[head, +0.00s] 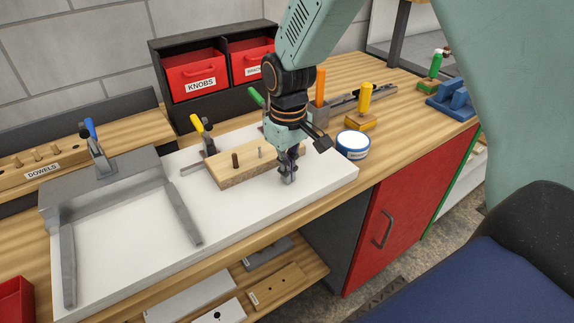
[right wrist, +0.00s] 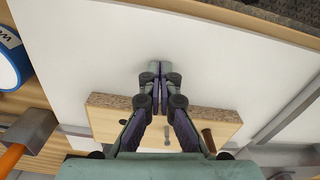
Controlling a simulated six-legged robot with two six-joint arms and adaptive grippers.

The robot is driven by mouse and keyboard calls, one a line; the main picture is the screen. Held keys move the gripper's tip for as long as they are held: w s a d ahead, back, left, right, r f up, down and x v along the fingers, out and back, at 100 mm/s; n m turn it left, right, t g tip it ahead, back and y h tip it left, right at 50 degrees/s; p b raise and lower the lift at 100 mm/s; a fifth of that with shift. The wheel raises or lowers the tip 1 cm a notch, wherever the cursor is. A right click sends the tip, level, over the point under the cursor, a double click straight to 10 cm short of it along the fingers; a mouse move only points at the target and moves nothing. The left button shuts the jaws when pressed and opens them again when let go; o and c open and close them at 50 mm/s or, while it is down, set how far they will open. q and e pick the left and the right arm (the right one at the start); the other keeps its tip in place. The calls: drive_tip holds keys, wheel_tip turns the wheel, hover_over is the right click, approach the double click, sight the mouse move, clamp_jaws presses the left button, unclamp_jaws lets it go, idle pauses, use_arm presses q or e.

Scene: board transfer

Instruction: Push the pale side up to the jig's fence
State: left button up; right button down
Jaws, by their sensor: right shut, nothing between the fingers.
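The pale side (head: 232,177) is a light wooden board with a dark dowel and pale pins standing in it. It lies flat on the white work panel, and also shows in the right wrist view (right wrist: 106,123). The jig's fence (head: 191,169) is a grey strip behind it, mostly hidden. I cannot tell whether they touch. My right gripper (head: 289,180) points down, shut and empty, by the board's near long edge at its right part. In the right wrist view its fingertips (right wrist: 159,72) lie past that edge, over white. I cannot tell whether they touch the board. My left gripper is out of view.
A yellow-handled clamp (head: 203,133) stands behind the board. A blue-and-white tub (head: 353,145) stands to the right. A grey frame (head: 178,207) with a blue-handled clamp (head: 92,133) lies left. Red bins (head: 195,75) stand behind. The white panel (head: 235,215) is clear in front of the board.

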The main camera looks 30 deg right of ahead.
wheel_tip(320, 180, up, 10)
drive_tip(key=p, duration=0.1)
idle(0.4)
